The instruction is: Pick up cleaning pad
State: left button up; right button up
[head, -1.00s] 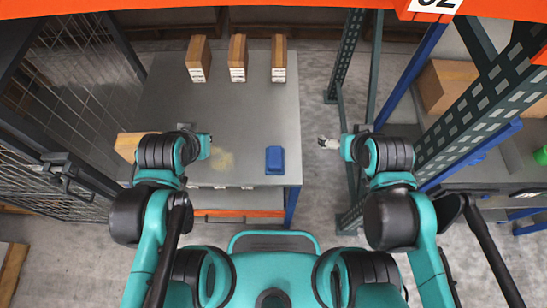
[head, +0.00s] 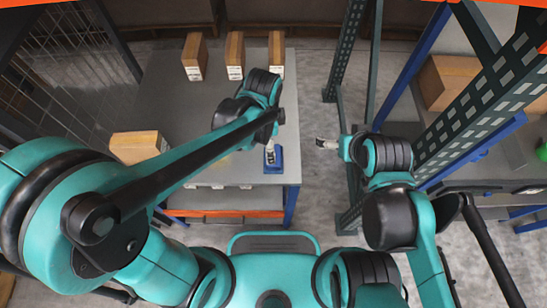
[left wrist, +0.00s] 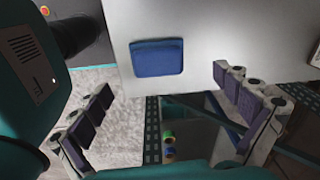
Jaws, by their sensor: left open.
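The cleaning pad, a blue rounded rectangle (head: 275,168), lies on the grey table near its front right corner. In the left wrist view the pad (left wrist: 157,58) lies flat, beyond the fingertips and between the two fingers' sides. My left gripper (head: 269,153) is over the pad in the head view, partly covering it. In the left wrist view my left gripper (left wrist: 168,112) is open, its purple-padded fingers wide apart with nothing between them. My right gripper (head: 327,143) is to the right of the table, over the floor, too small to tell its state.
The grey table (head: 165,95) carries several cardboard boxes: a row at the back, such as the left one (head: 194,57), and one at the left front (head: 138,147). A dark green rack upright (head: 345,55) stands right of the table. A wire cage is at the left.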

pick_arm(q)
jog(key=shift+s+d+f+m+g, duration=0.1)
jog(key=shift+d+f+m+g, duration=0.2)
jog(key=shift+d+f+m, duration=0.6)
notch_tip(320, 180, down, 3)
jog(key=shift+a+r+b, duration=0.1)
jog(key=shift+b, duration=0.6)
notch_tip(320, 180, down, 5)
jog(key=b, duration=0.2)
jog(key=shift+b, duration=0.4)
jog(key=shift+c, duration=1.3)
jog(key=c, duration=1.1)
